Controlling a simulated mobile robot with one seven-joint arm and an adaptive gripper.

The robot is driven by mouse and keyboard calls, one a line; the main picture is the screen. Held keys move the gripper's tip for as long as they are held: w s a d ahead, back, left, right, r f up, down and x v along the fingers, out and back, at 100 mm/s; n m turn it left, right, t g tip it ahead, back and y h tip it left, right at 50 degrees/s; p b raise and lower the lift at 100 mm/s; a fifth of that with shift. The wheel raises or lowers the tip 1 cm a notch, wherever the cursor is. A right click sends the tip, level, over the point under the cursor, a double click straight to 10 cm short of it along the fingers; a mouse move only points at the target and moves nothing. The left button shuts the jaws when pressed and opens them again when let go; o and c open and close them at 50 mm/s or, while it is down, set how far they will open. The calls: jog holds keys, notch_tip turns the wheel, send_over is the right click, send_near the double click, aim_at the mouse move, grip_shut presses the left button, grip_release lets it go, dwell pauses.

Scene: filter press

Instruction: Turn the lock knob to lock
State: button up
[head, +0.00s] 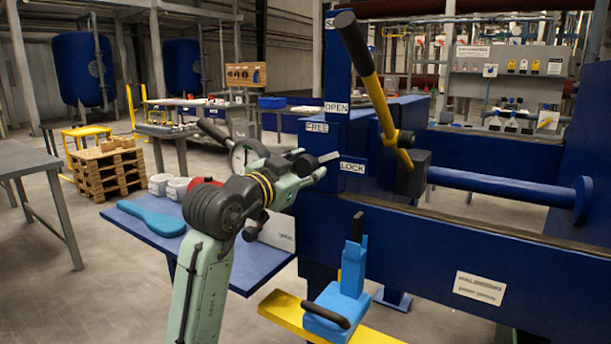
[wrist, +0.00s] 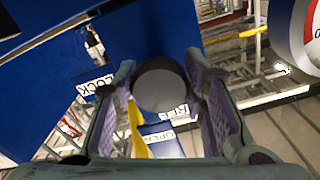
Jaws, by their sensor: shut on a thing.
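My gripper (head: 312,168) is at the left side of the blue press housing in the head view, close to the FREE (head: 317,127) and LOCK (head: 352,167) labels. In the wrist view, a dark round lock knob (wrist: 162,86) sits between the two fingers of my gripper (wrist: 170,95), which is shut on it. The LOCK label also shows in the wrist view (wrist: 95,85), left of the knob. The OPEN label (head: 337,107) is above the FREE label.
A yellow lever (head: 378,100) with a black grip rises to the right of the labels. A blue handled tool (head: 340,300) is below on the yellow bar. A blue side table (head: 215,250) with a blue spanner-like item (head: 152,217) is at left.

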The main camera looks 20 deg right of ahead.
jog(key=m+b, duration=0.1)
jog(key=m, duration=0.3)
jog(key=shift+m+b, duration=0.4)
dwell(0.4)
jog(key=o, duration=1.2)
jog(key=shift+a, duration=0.15)
jog(key=v, duration=1.2)
